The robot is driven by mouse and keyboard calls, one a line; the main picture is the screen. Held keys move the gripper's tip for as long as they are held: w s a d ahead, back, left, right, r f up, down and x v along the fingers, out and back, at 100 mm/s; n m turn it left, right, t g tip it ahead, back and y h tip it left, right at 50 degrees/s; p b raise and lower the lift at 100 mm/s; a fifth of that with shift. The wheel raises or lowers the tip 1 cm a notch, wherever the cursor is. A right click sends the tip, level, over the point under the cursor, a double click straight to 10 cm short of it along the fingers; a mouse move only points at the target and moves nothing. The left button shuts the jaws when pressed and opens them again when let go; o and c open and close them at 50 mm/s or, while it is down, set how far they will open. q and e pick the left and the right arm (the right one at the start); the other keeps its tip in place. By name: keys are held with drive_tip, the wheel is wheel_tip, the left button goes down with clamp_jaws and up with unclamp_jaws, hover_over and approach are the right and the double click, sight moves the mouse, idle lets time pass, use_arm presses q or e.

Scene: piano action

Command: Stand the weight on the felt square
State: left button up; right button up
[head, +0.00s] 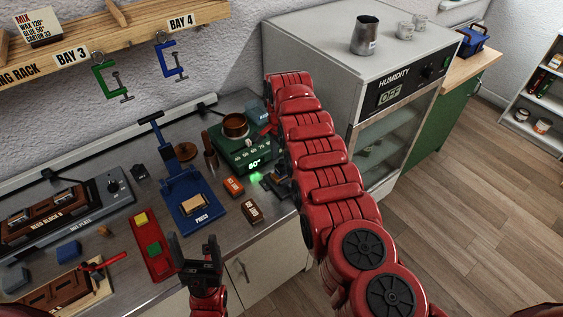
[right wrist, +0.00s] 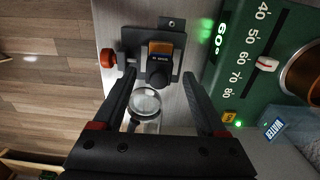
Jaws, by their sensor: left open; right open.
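In the right wrist view a round, shiny, pale object (right wrist: 145,102) with a dark rim lies between my right gripper's fingers (right wrist: 160,85); I cannot tell whether it is the weight or a lens. Beyond it is a black fixture (right wrist: 132,47) with an orange-brown labelled piece (right wrist: 160,48) and a red knob (right wrist: 107,58). My right gripper is open and points at this fixture; in the head view my arm mostly hides it. A red board (head: 152,262) bears a yellow square (head: 140,218) and a green square (head: 154,249); which is felt is unclear. My left gripper (head: 200,258) is open and empty near the board.
A green heater (head: 245,158) with a copper pot (head: 235,125) stands close to my right gripper. A blue press (head: 193,205), an orange block (head: 233,187) and a dark brown block (head: 252,211) are on the bench. The humidity cabinet (head: 318,50) stands behind my right arm.

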sight(282, 161)
wheel_tip(282, 161, up, 8)
drive_tip(key=shift+f+b, duration=0.2)
drive_tip(key=shift+b, duration=0.8)
drive_tip(key=shift+d+r+p, duration=0.1)
drive_tip(key=shift+r+p, duration=0.55)
drive_tip(key=shift+r, duration=0.05)
drive_tip(key=shift+s+r, duration=0.1)
drive_tip(key=shift+r, duration=0.6)
drive_tip(key=shift+p, duration=0.3)
